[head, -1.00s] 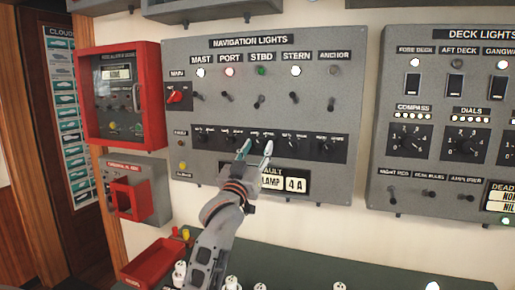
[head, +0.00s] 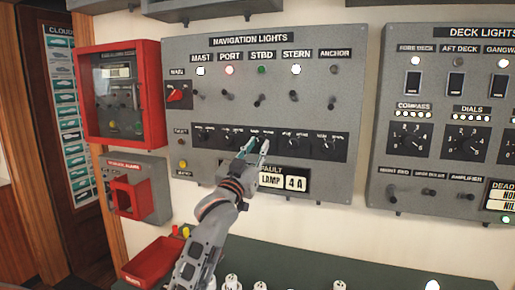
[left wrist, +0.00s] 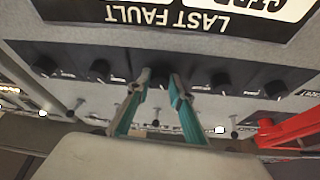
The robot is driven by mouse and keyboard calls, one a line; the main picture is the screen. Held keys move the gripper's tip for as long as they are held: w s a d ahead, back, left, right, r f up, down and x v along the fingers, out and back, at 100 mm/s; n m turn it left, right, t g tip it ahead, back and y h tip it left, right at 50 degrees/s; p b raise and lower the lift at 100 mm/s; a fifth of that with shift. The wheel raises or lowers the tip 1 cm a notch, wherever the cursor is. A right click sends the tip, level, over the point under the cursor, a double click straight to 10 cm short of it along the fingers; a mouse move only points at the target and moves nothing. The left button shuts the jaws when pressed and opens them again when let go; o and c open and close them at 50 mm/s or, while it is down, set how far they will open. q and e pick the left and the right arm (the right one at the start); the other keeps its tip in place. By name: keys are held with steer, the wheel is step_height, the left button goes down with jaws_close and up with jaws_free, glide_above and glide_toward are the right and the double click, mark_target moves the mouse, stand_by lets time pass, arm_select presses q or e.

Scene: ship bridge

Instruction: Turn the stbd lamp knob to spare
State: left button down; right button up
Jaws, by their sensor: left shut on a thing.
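The grey navigation lights panel (head: 345,100) has a dark strip (head: 341,150) with a row of small black lamp knobs. My left gripper (head: 257,147) reaches up to the middle of this row, under the STBD label (head: 262,55). In the left wrist view, which is upside down, my left gripper (left wrist: 160,82) has one teal-and-grey finger on each side of the middle knob, the stbd lamp knob (left wrist: 160,75), and is shut on it. The head view mostly hides this knob behind the fingers. Its pointer position cannot be read. My right gripper is not in view.
Neighbouring knobs, stern (head: 292,142) and port (head: 230,139), sit close on both sides. Toggle switches such as the stbd one (head: 259,100) stick out above. A red-framed box (head: 158,95) is at left, the deck lights panel (head: 440,190) at right, and a green console (head: 390,275) below.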

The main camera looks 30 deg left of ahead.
arm_select(q)
steer(key=m+h, duration=0.1)
steer(key=m, duration=0.1)
steer(key=m+h, duration=0.1)
steer(key=m, duration=0.2)
steer(key=shift+a+h, duration=0.2)
steer(key=shift+h, duration=0.1)
steer(key=m+h, duration=0.1)
steer(key=m, duration=0.1)
steer(key=m+h, duration=0.1)
steer(key=m, duration=0.2)
steer(key=shift+s+a+r+g, duration=0.1)
steer(key=shift+a+r+g, duration=0.05)
steer(key=shift+g, duration=0.25)
steer(key=m, duration=0.2)
steer(key=m+g+h, duration=0.1)
steer(key=m, duration=0.1)
steer(key=shift+a+r+m+h, duration=0.1)
steer(key=shift+r+m+h, duration=0.05)
steer(key=shift+m+h, duration=0.15)
steer(key=shift+m+g, duration=0.4)
steer(key=shift+m, duration=0.4)
steer(key=c, duration=1.8)
jaws_free()
